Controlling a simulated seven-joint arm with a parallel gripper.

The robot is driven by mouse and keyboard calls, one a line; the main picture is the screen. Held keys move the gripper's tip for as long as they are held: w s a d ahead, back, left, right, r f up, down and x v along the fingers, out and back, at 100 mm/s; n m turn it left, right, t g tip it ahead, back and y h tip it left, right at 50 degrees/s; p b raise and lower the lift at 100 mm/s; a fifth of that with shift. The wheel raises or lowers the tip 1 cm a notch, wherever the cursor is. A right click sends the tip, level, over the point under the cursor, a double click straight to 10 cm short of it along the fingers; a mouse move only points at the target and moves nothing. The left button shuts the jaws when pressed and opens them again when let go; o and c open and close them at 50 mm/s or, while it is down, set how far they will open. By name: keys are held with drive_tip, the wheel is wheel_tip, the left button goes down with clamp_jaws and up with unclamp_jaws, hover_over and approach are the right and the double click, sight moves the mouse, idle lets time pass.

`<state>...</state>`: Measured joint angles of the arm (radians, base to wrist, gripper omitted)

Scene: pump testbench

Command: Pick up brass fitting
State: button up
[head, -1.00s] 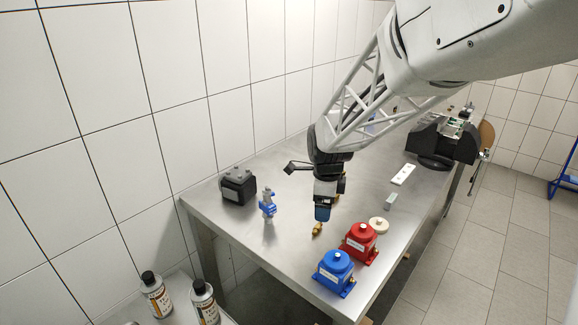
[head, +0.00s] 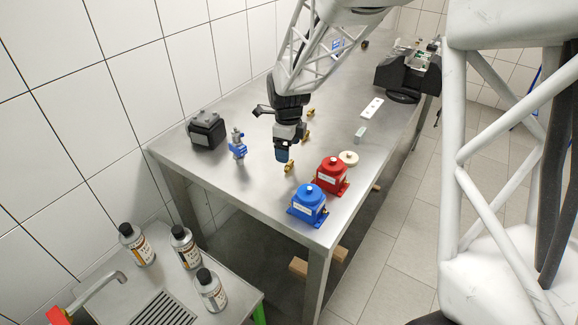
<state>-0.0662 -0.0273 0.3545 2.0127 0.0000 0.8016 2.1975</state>
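A small brass fitting (head: 289,166) lies on the steel table, left of the red pump unit. My gripper (head: 282,158) points down just beside and behind it, with its dark blue fingertips close to the fitting. I cannot tell whether they touch it or whether the fingers are apart. More brass pieces show behind the gripper: one (head: 306,135) just right of it and another (head: 310,112) farther back.
A red pump unit (head: 331,175) and a blue one (head: 309,204) stand at the near right edge. A blue-grey valve (head: 238,146) and a black box (head: 206,130) stand left. A round cream disc (head: 348,158) and a black vise-like device (head: 408,70) are on the right.

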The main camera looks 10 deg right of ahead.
sight(289, 166)
drive_tip(key=shift+f, duration=0.45)
drive_tip(key=shift+d+f, duration=0.15)
drive_tip(key=shift+f, duration=2.45)
drive_tip(key=c, duration=1)
